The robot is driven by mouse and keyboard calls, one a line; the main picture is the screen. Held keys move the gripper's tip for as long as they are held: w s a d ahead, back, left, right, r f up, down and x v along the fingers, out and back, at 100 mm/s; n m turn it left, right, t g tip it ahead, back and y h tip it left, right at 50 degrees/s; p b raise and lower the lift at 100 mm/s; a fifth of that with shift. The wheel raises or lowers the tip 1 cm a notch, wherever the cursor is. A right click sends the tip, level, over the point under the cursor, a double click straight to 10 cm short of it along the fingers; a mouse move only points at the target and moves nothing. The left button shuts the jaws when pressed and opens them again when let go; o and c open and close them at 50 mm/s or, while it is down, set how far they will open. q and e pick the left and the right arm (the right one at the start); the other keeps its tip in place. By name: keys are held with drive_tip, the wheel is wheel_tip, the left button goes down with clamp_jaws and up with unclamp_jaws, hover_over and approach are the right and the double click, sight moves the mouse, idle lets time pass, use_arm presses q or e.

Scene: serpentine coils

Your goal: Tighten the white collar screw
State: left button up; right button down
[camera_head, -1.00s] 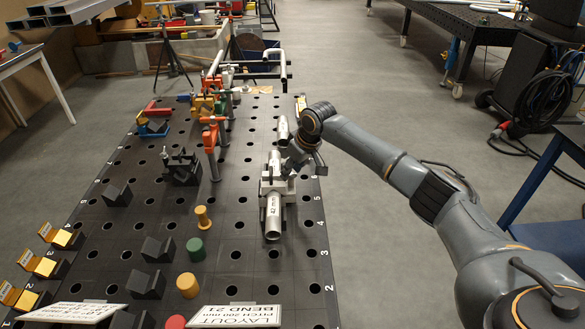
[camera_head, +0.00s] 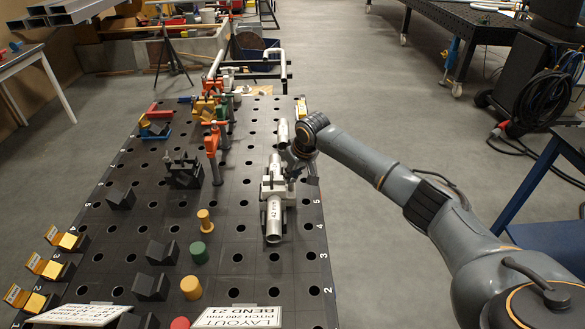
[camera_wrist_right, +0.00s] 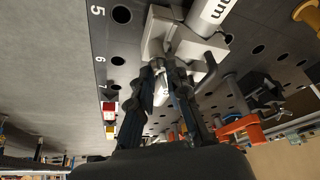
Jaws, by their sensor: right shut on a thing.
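A silver pipe (camera_head: 274,228) with a "mm" label lies along the black perforated table. A pale grey-white collar block (camera_head: 267,188) sits around or against it; the block also shows in the wrist view (camera_wrist_right: 154,32), with the labelled pipe end (camera_wrist_right: 211,14). A pale piece shows between the fingers lower down. My left gripper is not in view.
Orange clamps (camera_head: 212,140) stand left of the pipe. Black V-blocks (camera_head: 162,252), coloured pegs (camera_head: 198,251) and a layout card (camera_head: 238,312) lie nearer and to the left. The table's right edge is close beside the pipe.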

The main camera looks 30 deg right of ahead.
drive_tip(key=m+p, duration=0.1)
drive_tip(key=m+h+p, duration=0.1)
drive_tip(key=m+p, duration=0.1)
drive_tip(key=shift+a+r+p, duration=0.1)
drive_tip(key=shift+r+p, duration=0.2)
drive_tip(key=shift+r, duration=0.05)
drive_tip(key=shift+w+f+m+h+p, duration=0.15)
drive_tip(key=shift+m+h+p, duration=0.35)
drive_tip(key=shift+m+p, duration=0.5)
drive_tip(key=c, duration=1.4)
unclamp_jaws()
drive_tip(key=shift+c, duration=0.2)
drive_tip(key=shift+o, duration=0.6)
drive_tip(key=v, duration=1.2)
